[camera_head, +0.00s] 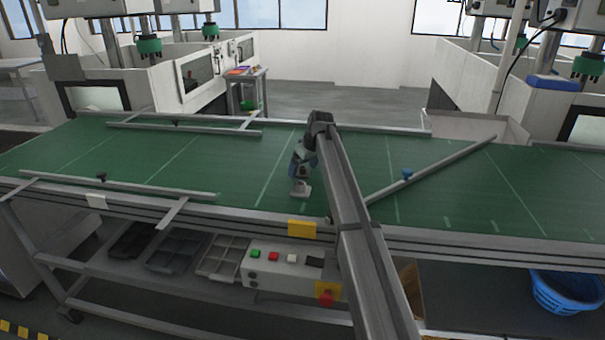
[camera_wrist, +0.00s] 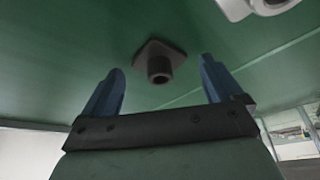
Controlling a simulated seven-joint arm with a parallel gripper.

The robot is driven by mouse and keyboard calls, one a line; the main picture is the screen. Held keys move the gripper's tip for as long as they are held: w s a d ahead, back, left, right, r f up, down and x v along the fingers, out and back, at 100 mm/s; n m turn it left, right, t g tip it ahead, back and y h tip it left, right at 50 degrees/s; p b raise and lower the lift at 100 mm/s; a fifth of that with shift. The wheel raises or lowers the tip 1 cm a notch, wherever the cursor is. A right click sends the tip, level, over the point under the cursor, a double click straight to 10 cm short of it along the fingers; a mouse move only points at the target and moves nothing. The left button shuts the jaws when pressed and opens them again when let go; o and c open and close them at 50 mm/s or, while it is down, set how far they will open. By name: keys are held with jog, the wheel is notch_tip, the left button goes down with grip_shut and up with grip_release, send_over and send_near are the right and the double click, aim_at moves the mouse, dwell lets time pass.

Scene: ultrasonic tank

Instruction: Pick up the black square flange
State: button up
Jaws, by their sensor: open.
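The dark square flange (camera_wrist: 172,50), with a round hub at its middle, lies on the green belt in the wrist view. It is between and beyond the two blue fingertips of my gripper (camera_wrist: 162,75), which are open and apart from it. A light grey part also shows at the top right of the wrist view (camera_wrist: 240,8).
The green conveyor belt (camera_head: 235,180) is mostly clear. A diagonal rail (camera_head: 440,166) crosses it to the right of my arm, and guide rails (camera_head: 120,187) line its left side. A blue basket (camera_head: 566,292) stands below at right.

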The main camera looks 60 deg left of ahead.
jog(key=shift+c, duration=0.4)
grip_shut()
dwell(0.5)
